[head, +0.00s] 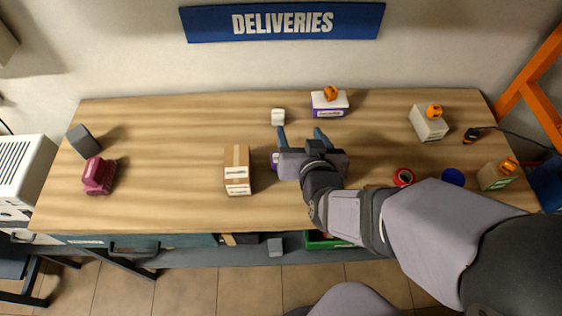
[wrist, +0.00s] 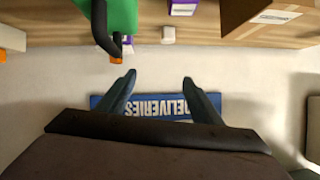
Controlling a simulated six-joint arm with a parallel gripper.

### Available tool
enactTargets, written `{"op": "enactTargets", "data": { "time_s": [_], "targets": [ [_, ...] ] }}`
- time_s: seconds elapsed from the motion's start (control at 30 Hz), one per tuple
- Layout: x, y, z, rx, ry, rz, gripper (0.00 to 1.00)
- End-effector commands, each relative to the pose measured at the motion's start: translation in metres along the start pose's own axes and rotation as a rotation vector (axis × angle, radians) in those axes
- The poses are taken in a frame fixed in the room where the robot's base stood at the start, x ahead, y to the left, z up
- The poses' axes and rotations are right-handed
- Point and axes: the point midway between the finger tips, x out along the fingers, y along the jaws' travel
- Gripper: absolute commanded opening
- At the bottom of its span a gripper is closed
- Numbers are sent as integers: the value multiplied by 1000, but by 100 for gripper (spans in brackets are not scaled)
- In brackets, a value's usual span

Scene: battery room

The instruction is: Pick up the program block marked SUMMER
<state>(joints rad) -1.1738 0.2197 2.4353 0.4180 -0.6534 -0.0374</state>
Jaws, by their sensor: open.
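I cannot read SUMMER on any label, so which block bears it is unclear. Candidates with orange knobs are a white-and-purple block (head: 327,110) at the back, a pale block (head: 429,127) at back right and a tan block (head: 492,178) at the right edge. A purple item (head: 274,162) is mostly hidden behind my gripper; a purple one also shows at the top of the wrist view (wrist: 183,8). My gripper (head: 300,132) is open and empty above the middle of the table, fingers toward the wall. In the wrist view my gripper (wrist: 159,80) has nothing between its fingers.
On the wooden table (head: 170,205) are a cardboard box (head: 237,175), a small white block (head: 278,117), a maroon object (head: 98,177), a grey block (head: 82,141), red tape (head: 403,177) and a blue disc (head: 452,177). A green object (wrist: 119,15) is near my gripper. Left-centre is clear.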

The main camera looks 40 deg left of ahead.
Motion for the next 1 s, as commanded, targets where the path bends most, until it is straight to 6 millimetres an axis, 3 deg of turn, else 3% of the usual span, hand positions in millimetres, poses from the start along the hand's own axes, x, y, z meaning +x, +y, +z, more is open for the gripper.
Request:
{"op": "enactTargets", "data": {
  "time_s": [0.03,0.1,0.2,0.3,0.57,1.0],
  "targets": [
    [9,-15,36,-30,6,-16,59],
    [14,-24,67,-66,28,-13,59],
    [16,-29,96,-110,46,1,59],
    [16,-30,113,-140,59,14,59],
    [15,-29,121,-164,69,25,59],
    [36,-29,119,-163,68,24,59]
  ]
}}
